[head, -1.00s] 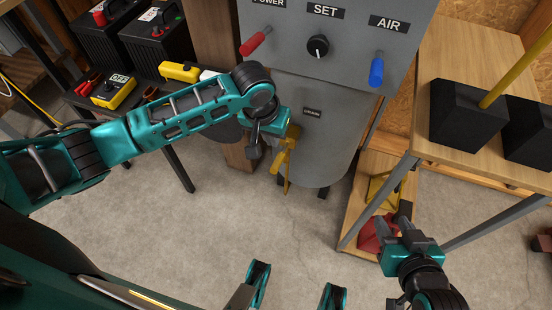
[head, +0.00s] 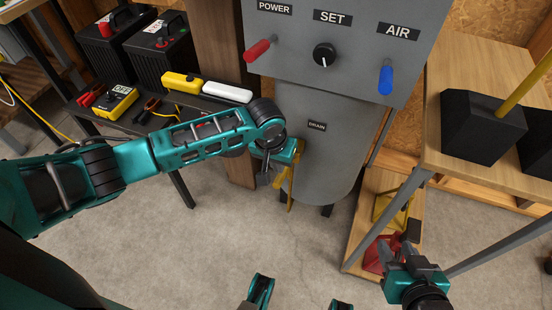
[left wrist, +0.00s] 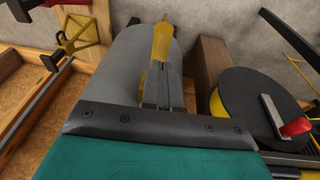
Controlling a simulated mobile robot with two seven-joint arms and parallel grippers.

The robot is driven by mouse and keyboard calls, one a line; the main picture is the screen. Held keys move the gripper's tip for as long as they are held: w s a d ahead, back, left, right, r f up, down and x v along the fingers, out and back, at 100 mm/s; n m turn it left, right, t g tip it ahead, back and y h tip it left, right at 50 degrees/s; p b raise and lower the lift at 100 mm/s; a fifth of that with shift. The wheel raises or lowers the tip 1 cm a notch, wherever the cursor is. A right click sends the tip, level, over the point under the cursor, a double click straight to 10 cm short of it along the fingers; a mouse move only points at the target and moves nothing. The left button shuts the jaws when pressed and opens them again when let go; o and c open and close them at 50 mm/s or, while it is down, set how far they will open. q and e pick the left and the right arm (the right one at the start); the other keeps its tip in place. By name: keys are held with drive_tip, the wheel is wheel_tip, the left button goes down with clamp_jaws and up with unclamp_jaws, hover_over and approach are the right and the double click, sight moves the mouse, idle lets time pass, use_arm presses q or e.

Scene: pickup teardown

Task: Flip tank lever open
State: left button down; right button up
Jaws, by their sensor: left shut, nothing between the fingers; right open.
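The grey tank (head: 320,160) has a DRAIN label, and a yellow lever (head: 290,190) hangs downward at its lower left. The lever also shows in the left wrist view (left wrist: 162,45), just beyond my fingertips. My left gripper (head: 264,172) is shut and empty, close beside the lever on its left. In the left wrist view the closed fingers (left wrist: 156,88) point toward the lever; whether they touch it I cannot tell. The gripper and wrist partly cover the lever's upper end in the head view. My right gripper (head: 404,240) is open and empty at the lower right.
Above, the panel has a red POWER lever (head: 257,50), a black SET knob (head: 324,54) and a blue AIR lever (head: 386,80). A shelf with batteries (head: 162,55) stands left. A wooden table (head: 440,65) with black blocks stands right. The floor below is clear.

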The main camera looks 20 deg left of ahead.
use_arm(q)
drive_tip(key=shift+x, duration=0.85)
